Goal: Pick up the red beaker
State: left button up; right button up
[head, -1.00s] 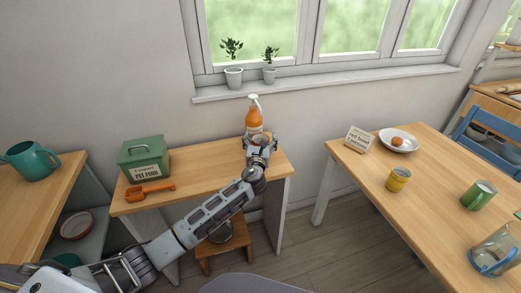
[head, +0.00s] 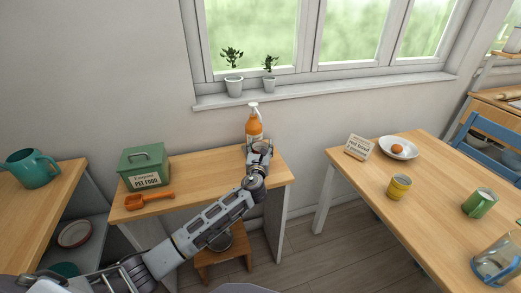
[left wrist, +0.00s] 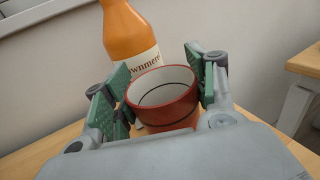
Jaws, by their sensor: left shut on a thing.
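The red beaker (left wrist: 165,108) has a pale inside and dark bands. In the left wrist view it stands between the green finger pads of my left gripper (left wrist: 158,92), which is shut on it. In the head view my left gripper (head: 259,149) is over the right back part of the small wooden table and mostly hides the beaker. An orange pump bottle (head: 253,125) stands just behind the beaker; it also shows in the left wrist view (left wrist: 131,35). I cannot tell whether the beaker's base touches the table. My right gripper is out of view.
On the small table (head: 205,170) are a green pet food box (head: 145,167) and an orange scoop (head: 148,201). The right table (head: 430,205) holds a yellow cup (head: 398,188), a green mug (head: 479,203), a glass jug (head: 497,262) and a plate (head: 411,151). The window wall is behind.

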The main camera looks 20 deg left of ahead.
pick_arm(q)
jog(key=shift+r, duration=0.1)
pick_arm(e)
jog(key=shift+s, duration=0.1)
pick_arm(q)
jog(key=shift+r, duration=0.55)
notch_tip(320, 180, up, 9)
jog(key=p, duration=0.2)
jog(key=shift+f, duration=0.2)
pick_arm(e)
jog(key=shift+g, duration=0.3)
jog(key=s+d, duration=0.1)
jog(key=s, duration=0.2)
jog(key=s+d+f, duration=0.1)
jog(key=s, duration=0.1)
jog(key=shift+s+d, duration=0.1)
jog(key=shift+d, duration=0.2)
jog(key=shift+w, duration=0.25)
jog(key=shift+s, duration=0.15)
